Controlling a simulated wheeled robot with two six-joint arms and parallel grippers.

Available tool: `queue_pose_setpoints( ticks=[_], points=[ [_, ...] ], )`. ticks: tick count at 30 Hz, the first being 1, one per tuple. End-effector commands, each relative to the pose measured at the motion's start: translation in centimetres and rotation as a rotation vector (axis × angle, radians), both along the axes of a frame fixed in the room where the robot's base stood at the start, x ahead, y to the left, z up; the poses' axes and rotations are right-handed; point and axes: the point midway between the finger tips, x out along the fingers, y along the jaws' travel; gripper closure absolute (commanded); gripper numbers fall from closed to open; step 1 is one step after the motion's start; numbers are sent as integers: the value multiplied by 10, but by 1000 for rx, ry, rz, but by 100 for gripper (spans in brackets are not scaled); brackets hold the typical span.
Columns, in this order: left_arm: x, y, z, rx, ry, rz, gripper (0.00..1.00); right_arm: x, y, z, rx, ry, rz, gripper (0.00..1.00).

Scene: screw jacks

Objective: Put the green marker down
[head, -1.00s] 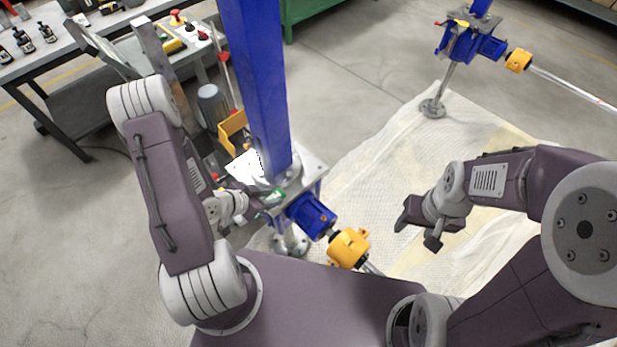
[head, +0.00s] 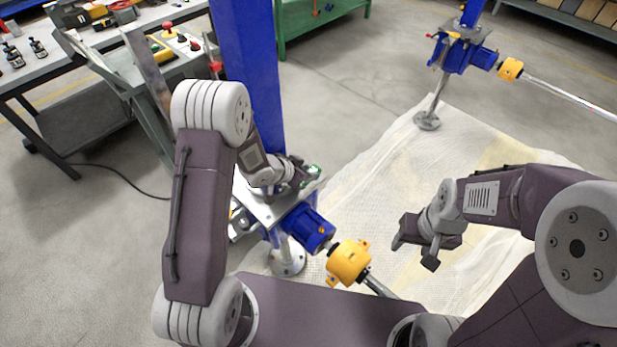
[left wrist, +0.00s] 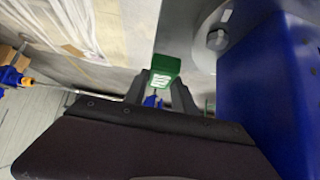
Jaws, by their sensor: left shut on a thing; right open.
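The green marker is a small green block with a pale patch on its face; it sits between the fingers of my left gripper in the left wrist view (left wrist: 165,66). In the head view only a bit of the marker (head: 316,169) shows at the fingertips. My left gripper (head: 306,174) is shut on it, just right of the blue column (head: 247,85), over the far right edge of the jack's metal top plate (head: 266,210). I cannot tell whether the marker touches the plate. My right gripper (head: 416,248) is open and empty over the pale mat.
A blue gearbox (head: 308,227) and yellow coupling (head: 348,262) stick out from the near jack. A second jack (head: 460,50) stands at the back right on the pale mat (head: 380,180). A workbench (head: 120,35) with a control box is at the back left.

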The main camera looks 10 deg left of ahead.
Motion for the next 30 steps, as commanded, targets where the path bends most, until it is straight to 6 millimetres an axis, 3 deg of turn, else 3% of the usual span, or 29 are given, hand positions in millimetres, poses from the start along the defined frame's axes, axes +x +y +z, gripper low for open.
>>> queue_pose_setpoints(
  ticks=[5,9,12,22,23,24,25,30],
  points=[
    [3,-2,-4,0,2,1,100,0,0,-1,0,0,0,46],
    [2,-2,-29,-1,5,1,100,0,0,-6,0,0,0,46],
    [3,-2,-36,0,1,1,100,0,0,-7,0,0,0,46],
    [2,-1,-40,0,0,0,100,0,0,-10,0,0,0,46],
    [2,-1,-39,1,1,0,63,0,0,-9,0,0,0,46],
    [2,-1,-39,1,1,0,51,0,0,-8,0,0,0,46],
    [2,-1,-39,1,1,0,46,0,0,-8,0,0,0,46],
    [2,-1,-38,1,1,0,46,0,0,-8,0,0,0,46]
  ],
)
